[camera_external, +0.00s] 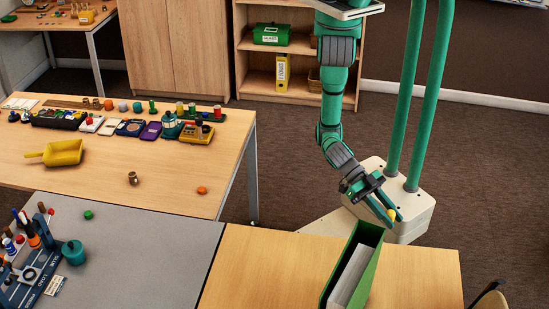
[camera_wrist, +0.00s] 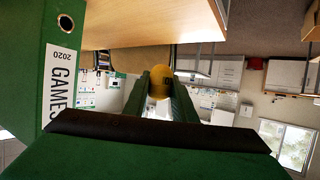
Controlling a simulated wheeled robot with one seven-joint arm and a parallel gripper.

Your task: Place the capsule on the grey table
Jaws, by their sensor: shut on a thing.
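My gripper (camera_external: 394,217) is shut on a small yellow capsule (camera_external: 391,214). The capsule also shows between the two green fingertips in the wrist view (camera_wrist: 160,82). My gripper holds it in the air at the right, beside the green binder and beyond the wooden table's far edge. The grey table (camera_external: 150,240) is at the lower left, left of the wooden table and apart from my gripper. A green disc (camera_external: 88,215) and a teal pot (camera_external: 74,253) stand on it.
A green binder (camera_external: 368,240) stands on the near wooden table (camera_external: 250,275) and is close at the left in the wrist view (camera_wrist: 25,70). A tool rack (camera_external: 30,265) stands on the grey table's left. The grey table's middle and right are clear.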

